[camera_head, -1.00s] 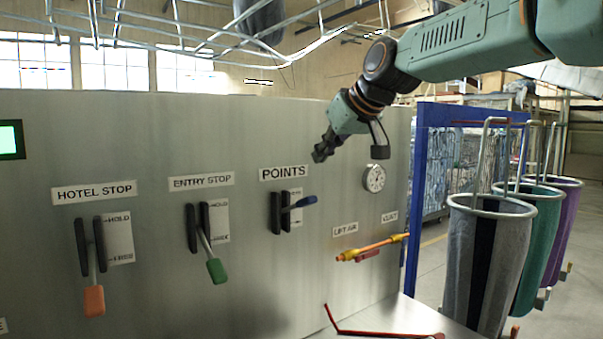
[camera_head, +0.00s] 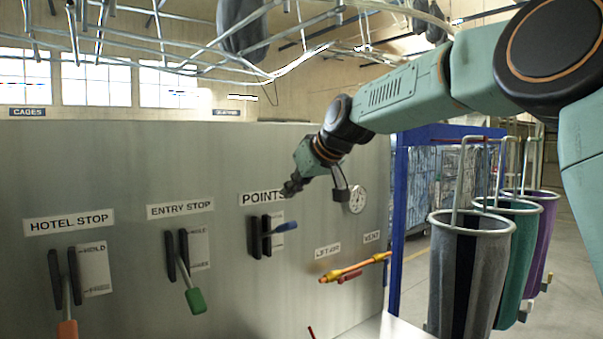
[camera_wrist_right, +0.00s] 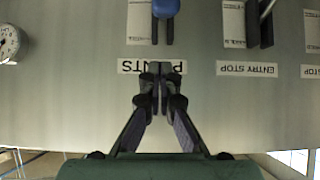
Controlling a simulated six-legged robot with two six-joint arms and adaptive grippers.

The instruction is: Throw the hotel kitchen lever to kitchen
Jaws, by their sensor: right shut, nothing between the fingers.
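The lever under the POINTS label has a blue handle (camera_head: 286,227) that sticks out to the right from a black slotted mount (camera_head: 260,236). A small plate beside it is too small to read. In the right wrist view, which is upside down, the blue handle (camera_wrist_right: 166,8) shows at the top edge. My right gripper (camera_head: 290,188) is shut and empty, in front of the panel near the right end of the POINTS label (camera_head: 262,197), above the blue handle and apart from it. In the wrist view its fingertips (camera_wrist_right: 160,70) overlap that label. My left gripper is not in view.
A green-handled lever (camera_head: 195,300) under ENTRY STOP and an orange-handled lever (camera_head: 67,329) under HOTEL STOP are to the left. A gauge (camera_head: 357,199) and an orange-yellow valve handle (camera_head: 354,268) are to the right. Hanging bags (camera_head: 468,278) stand beyond the blue post (camera_head: 397,215).

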